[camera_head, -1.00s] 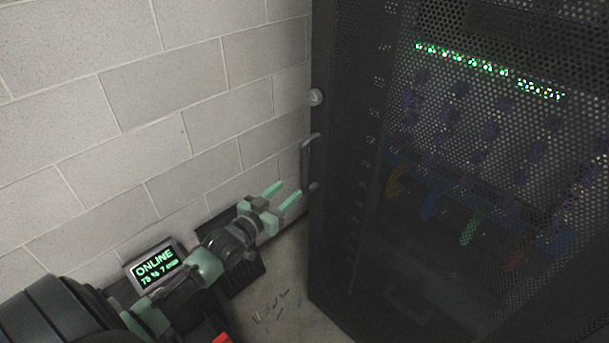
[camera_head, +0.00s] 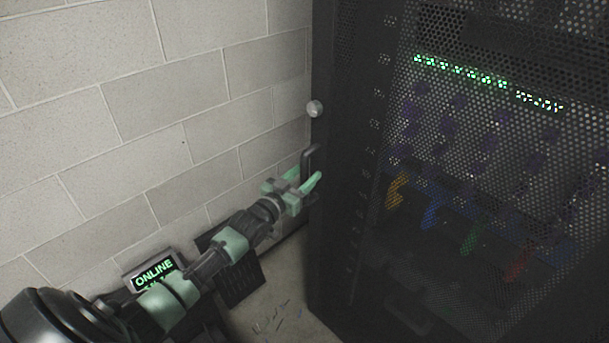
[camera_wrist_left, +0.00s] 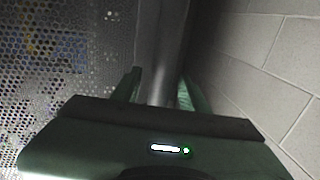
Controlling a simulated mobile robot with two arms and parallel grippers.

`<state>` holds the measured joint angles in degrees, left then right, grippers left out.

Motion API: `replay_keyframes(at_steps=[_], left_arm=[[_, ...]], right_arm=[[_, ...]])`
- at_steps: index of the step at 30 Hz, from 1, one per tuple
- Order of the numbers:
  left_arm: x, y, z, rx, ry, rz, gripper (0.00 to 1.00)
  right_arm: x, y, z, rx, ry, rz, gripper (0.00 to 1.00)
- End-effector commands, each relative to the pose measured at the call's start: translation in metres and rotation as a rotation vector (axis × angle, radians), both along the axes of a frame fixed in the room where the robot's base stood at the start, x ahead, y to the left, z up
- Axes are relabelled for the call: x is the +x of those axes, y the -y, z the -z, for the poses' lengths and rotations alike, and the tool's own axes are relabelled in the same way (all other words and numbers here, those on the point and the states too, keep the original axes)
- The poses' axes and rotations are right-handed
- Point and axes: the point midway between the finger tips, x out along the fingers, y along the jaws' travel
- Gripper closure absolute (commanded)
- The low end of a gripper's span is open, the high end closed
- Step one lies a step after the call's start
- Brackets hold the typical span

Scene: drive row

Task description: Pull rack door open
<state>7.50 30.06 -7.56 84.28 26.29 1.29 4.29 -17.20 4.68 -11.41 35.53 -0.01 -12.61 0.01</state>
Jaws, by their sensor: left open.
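The rack door (camera_head: 470,140) is a dark perforated panel filling the right of the head view, and it looks shut. Its dark bar handle (camera_head: 309,157) stands upright on the left edge, below a round silver knob (camera_head: 314,109). My left gripper (camera_head: 305,178) is open at the handle, its green fingers hiding the lower part of it. In the left wrist view the fingers (camera_wrist_left: 160,88) lie on either side of a grey upright bar, seemingly the handle (camera_wrist_left: 158,85). I cannot tell whether they touch it. My right gripper is not in view.
A pale block wall (camera_head: 150,100) runs close along the left of the rack. A small lit ONLINE display (camera_head: 153,274) sits low on the left. Several small scraps lie on the floor (camera_head: 275,310) below my left arm. Green lights and coloured cables show behind the mesh.

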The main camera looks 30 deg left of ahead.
Motion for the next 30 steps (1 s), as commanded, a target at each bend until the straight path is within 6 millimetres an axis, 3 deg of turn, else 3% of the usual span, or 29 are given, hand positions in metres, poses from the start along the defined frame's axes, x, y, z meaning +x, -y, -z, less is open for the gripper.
replay_keyframes(at_steps=[3, 7, 8, 30], left_arm=[[-0.0002, 0.0001, 0.0004, 0.000, 0.000, 0.000, 0.59], [-0.0004, 0.0001, 0.0005, 0.000, -0.001, 0.000, 0.95], [-0.0004, 0.0001, 0.0004, 0.000, -0.001, 0.000, 1.00], [-0.0006, 0.0001, 0.0008, 0.001, -0.001, 0.000, 1.00]], right_arm=[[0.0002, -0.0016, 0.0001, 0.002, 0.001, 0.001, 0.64], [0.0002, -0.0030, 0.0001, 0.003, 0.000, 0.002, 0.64], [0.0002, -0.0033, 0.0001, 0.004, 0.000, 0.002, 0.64], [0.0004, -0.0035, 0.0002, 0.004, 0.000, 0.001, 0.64]])
